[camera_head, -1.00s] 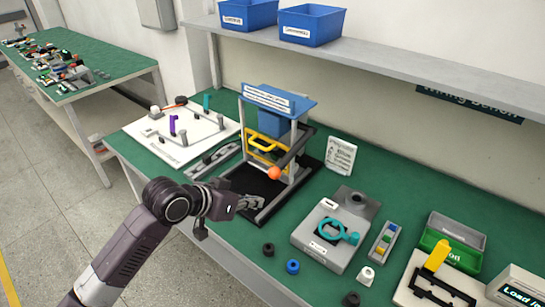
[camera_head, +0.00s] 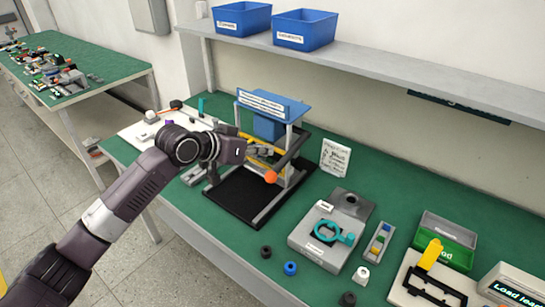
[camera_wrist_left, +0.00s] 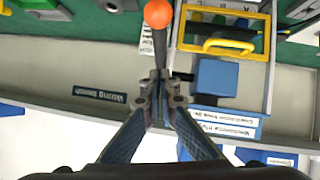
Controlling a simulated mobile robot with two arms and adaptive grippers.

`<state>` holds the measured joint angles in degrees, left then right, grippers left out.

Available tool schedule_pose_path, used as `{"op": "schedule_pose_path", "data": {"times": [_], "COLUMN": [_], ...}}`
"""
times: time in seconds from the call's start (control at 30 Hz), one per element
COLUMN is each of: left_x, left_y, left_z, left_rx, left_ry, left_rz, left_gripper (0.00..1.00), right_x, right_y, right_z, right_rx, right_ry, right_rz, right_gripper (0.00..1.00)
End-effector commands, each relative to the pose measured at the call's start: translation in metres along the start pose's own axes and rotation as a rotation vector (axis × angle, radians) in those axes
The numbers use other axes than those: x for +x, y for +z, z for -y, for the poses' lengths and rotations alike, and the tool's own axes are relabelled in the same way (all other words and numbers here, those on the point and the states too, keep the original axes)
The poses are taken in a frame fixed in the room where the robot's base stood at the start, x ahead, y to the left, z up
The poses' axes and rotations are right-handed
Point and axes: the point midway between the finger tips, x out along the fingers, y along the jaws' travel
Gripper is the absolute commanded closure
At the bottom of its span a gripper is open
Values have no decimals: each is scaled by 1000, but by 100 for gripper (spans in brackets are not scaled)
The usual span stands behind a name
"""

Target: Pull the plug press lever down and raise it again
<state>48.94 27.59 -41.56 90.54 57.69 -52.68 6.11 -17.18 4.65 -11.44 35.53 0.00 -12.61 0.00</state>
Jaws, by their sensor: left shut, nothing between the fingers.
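The plug press (camera_head: 272,103) stands on the green bench, with a blue top plate, grey posts and a black base (camera_head: 240,198). Its lever (camera_head: 293,148) is a dark rod slanting down toward me to an orange ball (camera_head: 270,177). The ball (camera_wrist_left: 157,13) also shows in the left wrist view. My left gripper (camera_head: 276,155) is at the press front, just above the ball and beside the rod. In the left wrist view the gripper (camera_wrist_left: 160,85) is shut and empty, its tips in line with the rod; I cannot tell whether they touch it. My right gripper is out of view.
A yellow-handled frame (camera_wrist_left: 225,35) and a blue block (camera_wrist_left: 215,77) sit inside the press close to the fingers. A white sign (camera_head: 335,157) and a grey fixture (camera_head: 325,235) stand to the right. Blue bins (camera_head: 303,30) rest on the shelf above.

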Motion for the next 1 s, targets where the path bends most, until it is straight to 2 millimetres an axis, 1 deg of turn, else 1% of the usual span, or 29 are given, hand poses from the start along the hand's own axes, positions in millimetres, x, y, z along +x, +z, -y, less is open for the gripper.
{"op": "schedule_pose_path", "data": {"times": [0.03,0.1,0.2,0.3,0.47,0.8,0.87,1.0], "left_x": [8,20,30,38,44,46,47,54], "left_y": [-2,-1,14,21,28,29,31,40], "left_z": [-1,-1,0,0,0,0,1,2], "left_rx": [-2,-1,-2,-1,0,1,1,3], "left_ry": [1,0,0,-1,-1,-1,0,4], "left_rz": [1,2,4,1,0,-1,-4,-26], "left_gripper": [100,100,100,100,100,100,100,100], "right_x": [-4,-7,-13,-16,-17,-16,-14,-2], "right_y": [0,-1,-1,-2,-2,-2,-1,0], "right_z": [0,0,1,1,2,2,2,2], "right_rx": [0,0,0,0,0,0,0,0], "right_ry": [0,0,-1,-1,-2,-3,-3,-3], "right_rz": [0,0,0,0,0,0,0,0], "right_gripper": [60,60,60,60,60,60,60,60]}}
